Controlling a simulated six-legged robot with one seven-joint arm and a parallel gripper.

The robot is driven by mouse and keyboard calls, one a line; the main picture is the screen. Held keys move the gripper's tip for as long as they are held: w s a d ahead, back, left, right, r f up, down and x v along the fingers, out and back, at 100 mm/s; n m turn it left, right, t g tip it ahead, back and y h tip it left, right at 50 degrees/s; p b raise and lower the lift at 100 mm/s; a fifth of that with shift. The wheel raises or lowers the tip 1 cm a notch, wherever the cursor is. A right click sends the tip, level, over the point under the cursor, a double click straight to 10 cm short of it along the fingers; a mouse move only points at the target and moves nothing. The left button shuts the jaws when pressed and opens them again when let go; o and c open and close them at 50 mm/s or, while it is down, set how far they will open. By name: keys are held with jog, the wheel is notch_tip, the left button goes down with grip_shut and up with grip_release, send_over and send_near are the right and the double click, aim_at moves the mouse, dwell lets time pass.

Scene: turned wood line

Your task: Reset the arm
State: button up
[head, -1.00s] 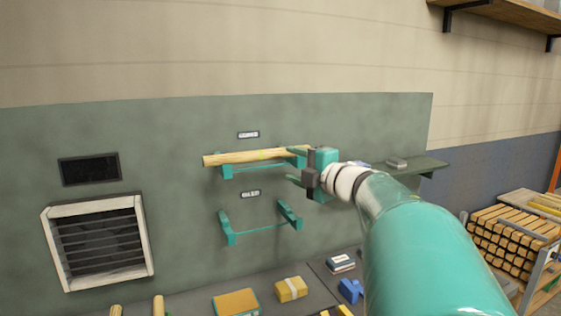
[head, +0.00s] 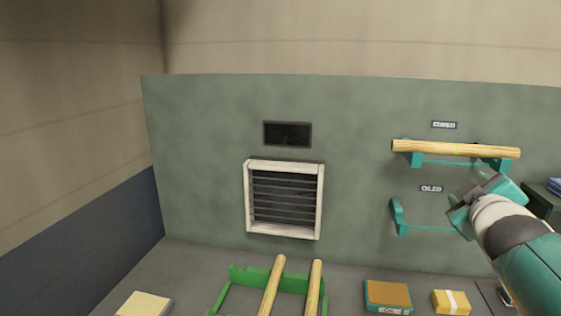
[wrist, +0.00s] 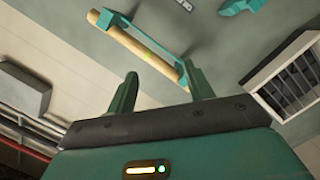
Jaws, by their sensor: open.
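My gripper (head: 480,192) is at the right of the head view, in front of the lower wall rack. In the wrist view its two teal fingers (wrist: 163,88) stand apart with nothing between them. A pale wooden rod (head: 456,149) lies across the upper teal rack (head: 490,165), under the label CURED; the rod also shows in the wrist view (wrist: 135,47), beyond the fingers and apart from them. The lower rack (head: 398,218), labelled OILED, holds no rod that I can see. My arm hides its right end.
Two rods (head: 271,288) lean on a green stand (head: 237,275) on the bench. An orange-topped block (head: 387,296), a yellow banded block (head: 451,301) and a pale block (head: 146,304) lie along it. A louvred vent (head: 284,200) and dark panel (head: 287,134) are on the wall.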

jog(key=s+a+f+m+g+y, duration=0.2)
jog(key=s+a+f+g, duration=0.3)
jog(key=s+a+f, duration=0.3)
jog(key=s+a+f+m+g+y, duration=0.3)
jog(key=s+a+f, duration=0.5)
jog(key=a+f, duration=0.4)
jog(key=shift+s+a+f+g+y, duration=0.2)
jog(key=shift+a+f+g+y, duration=0.2)
jog(key=shift+a+g+y, duration=0.65)
jog(key=shift+a+h, duration=0.15)
jog(key=shift+h, duration=0.1)
